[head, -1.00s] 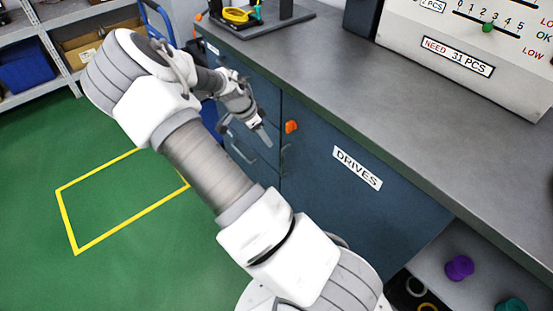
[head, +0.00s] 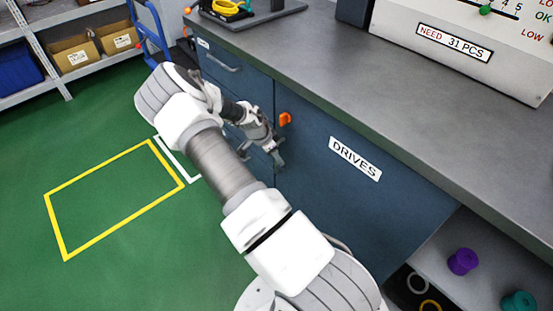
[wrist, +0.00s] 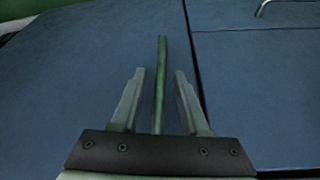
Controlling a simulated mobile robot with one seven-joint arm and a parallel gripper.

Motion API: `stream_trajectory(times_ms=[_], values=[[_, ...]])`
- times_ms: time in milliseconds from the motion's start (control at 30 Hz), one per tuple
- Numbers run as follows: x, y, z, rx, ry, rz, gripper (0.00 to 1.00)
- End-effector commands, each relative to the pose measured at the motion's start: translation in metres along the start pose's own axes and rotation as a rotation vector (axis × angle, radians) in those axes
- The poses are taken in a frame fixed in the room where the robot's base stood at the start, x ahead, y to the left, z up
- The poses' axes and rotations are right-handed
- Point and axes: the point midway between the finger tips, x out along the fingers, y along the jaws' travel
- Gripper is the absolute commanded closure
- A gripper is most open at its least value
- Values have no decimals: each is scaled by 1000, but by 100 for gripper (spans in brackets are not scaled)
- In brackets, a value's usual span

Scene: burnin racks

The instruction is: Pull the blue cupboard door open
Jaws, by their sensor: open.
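The blue cupboard door (head: 350,205) with the "DRIVES" label is shut under the grey worktop. An orange latch (head: 285,119) is at its upper left corner. My gripper (head: 279,162) is at the door's left edge, below the latch. In the wrist view my gripper (wrist: 160,73) is open, and the upright bar handle (wrist: 161,95) stands between its two fingers with a gap on each side. The door's blue face (wrist: 60,95) lies behind it. In the head view the handle is mostly hidden by my gripper.
Blue drawers with a bar handle (head: 222,62) are left of the door. The worktop (head: 330,65) carries a white panel box (head: 470,40). An open shelf with a purple spool (head: 463,261) is at right. Green floor with a yellow outlined square (head: 66,225) is clear at left.

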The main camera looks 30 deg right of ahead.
Motion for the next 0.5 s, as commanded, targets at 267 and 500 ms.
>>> stream_trajectory(times_ms=[267,500], values=[[5,0,0,0,-1,-1,55],[5,0,0,0,-1,0,82]])
